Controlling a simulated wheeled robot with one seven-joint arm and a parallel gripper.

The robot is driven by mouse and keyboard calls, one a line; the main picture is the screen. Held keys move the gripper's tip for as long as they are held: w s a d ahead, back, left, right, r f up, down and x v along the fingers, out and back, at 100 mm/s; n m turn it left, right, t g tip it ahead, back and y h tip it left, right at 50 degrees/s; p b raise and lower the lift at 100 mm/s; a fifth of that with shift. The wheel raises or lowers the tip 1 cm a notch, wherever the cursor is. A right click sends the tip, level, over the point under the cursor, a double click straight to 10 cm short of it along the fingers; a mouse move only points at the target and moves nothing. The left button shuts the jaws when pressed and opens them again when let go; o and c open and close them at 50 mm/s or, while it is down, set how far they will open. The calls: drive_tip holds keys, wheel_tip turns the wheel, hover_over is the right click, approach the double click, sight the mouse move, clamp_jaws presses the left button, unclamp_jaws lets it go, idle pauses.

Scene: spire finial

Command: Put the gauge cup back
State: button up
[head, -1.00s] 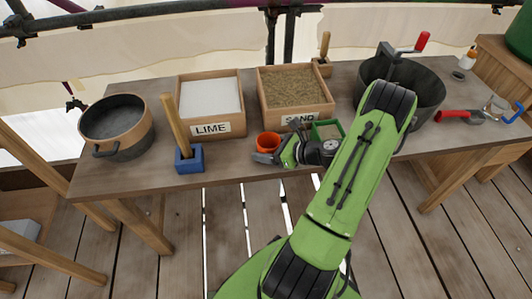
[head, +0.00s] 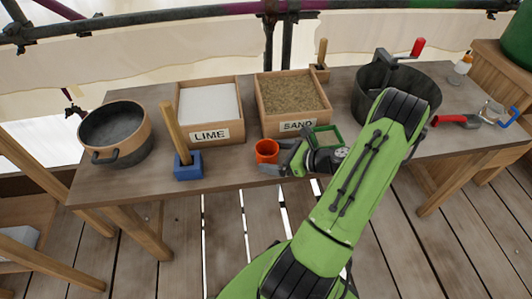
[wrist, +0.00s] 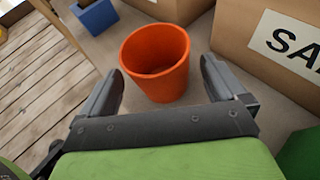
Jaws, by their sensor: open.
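The orange cup (head: 267,151), which I take as the gauge cup, stands upright and looks empty near the bench's front edge, before the sand box. It also shows in the wrist view (wrist: 156,62). My gripper (head: 281,157) is low over the bench, just right of the cup. In the wrist view my gripper (wrist: 162,72) is open, with one finger on each side of the cup's near part and gaps between them and its wall. A green square-rimmed holder or box (head: 327,136) stands right of the cup, partly hidden by my wrist.
The sand box (head: 297,127) and lime box (head: 208,135) stand behind. A blue block with a wooden handle (head: 188,166) is left of the cup. A dark bucket with a crank (head: 368,95) is right; a round pan (head: 116,150) is far left. Bench between block and cup is clear.

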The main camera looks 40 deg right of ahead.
drive_tip(key=p+v, duration=0.2)
drive_tip(key=v, duration=0.6)
drive_tip(key=shift+s+r, duration=0.2)
drive_tip(key=w+a+r+n+g, duration=0.3)
drive_tip(key=a+r+n+g, duration=0.15)
drive_tip(key=a+n, duration=0.35)
drive_tip(key=w+a+r+n+g, duration=0.3)
drive_tip(key=a+r+n+g, duration=0.15)
drive_tip(key=a+n, duration=0.35)
drive_tip(key=s+a+r+n+t+h, duration=0.1)
drive_tip(key=s+a+r+n+h, duration=0.3)
drive_tip(key=s+a+r+n, duration=0.6)
drive_tip(key=s+n, duration=0.1)
drive_tip(key=n, duration=0.5)
drive_tip(key=shift+s+a+r+t+h, duration=0.15)
drive_tip(key=shift+r+t+h, duration=0.15)
drive_tip(key=shift+r+t, duration=0.1)
wheel_tip(320, 180, up, 10)
drive_tip(key=p, duration=1)
drive_tip(key=shift+r, duration=0.2)
